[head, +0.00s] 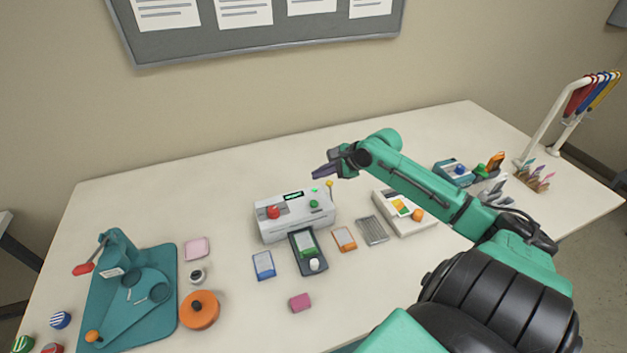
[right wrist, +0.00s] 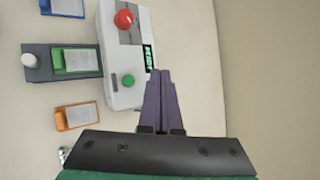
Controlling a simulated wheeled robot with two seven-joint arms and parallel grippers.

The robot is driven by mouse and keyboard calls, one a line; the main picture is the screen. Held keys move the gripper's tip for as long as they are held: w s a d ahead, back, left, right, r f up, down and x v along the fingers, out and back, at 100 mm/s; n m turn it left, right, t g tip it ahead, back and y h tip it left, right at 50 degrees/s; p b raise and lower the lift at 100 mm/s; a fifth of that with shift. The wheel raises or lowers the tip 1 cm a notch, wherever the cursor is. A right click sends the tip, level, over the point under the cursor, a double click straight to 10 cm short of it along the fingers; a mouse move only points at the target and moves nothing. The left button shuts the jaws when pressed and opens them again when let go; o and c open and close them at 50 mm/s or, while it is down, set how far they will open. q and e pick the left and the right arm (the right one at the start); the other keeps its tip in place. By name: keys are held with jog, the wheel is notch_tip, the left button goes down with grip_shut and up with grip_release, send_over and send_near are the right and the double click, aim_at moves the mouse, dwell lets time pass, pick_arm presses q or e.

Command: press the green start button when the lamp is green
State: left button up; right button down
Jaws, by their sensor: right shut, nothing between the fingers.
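The white and grey laminator (head: 288,229) stands mid-table. Its top bears a red button (head: 273,212), the green start button (head: 314,204) and a lit green display (head: 293,195). A small bright green spot, seemingly the lamp (head: 314,189), shows behind the green button. In the right wrist view the green button (right wrist: 128,81) and display (right wrist: 148,57) lie left of the fingertips; the lamp cannot be made out there. My right gripper (head: 316,172) is shut and empty, raised above the laminator's back edge, apart from the button. Its purple fingers (right wrist: 160,73) meet. My left gripper is out of view.
A dark tray (head: 297,240) with a green-framed card sits at the laminator's front. Blue (head: 263,265) and orange (head: 344,239) cards lie beside it. A white box (head: 391,198) stands to the right, a teal press (head: 165,318) left.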

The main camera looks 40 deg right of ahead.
aim_at(317, 203)
jog(key=f+b, duration=0.2)
jog(key=w+f+b, duration=0.1)
jog(key=f+b, duration=0.1)
jog(key=shift+w, duration=0.15)
jog(key=f+b, duration=0.1)
jog(key=b, duration=0.1)
jog(key=f+b, duration=0.1)
jog(key=b, duration=0.1)
jog(key=shift+s+f, duration=0.3)
jog(key=shift+f, duration=0.35)
jog(key=shift+w+f, duration=0.2)
jog(key=shift+f, duration=0.75)
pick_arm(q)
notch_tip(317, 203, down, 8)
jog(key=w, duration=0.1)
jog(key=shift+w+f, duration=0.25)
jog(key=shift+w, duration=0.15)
pick_arm(e)
jog(key=shift+s, duration=0.1)
jog(key=shift+f, duration=0.2)
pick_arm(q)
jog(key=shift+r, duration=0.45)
pick_arm(e)
jog(key=shift+f, duration=0.2)
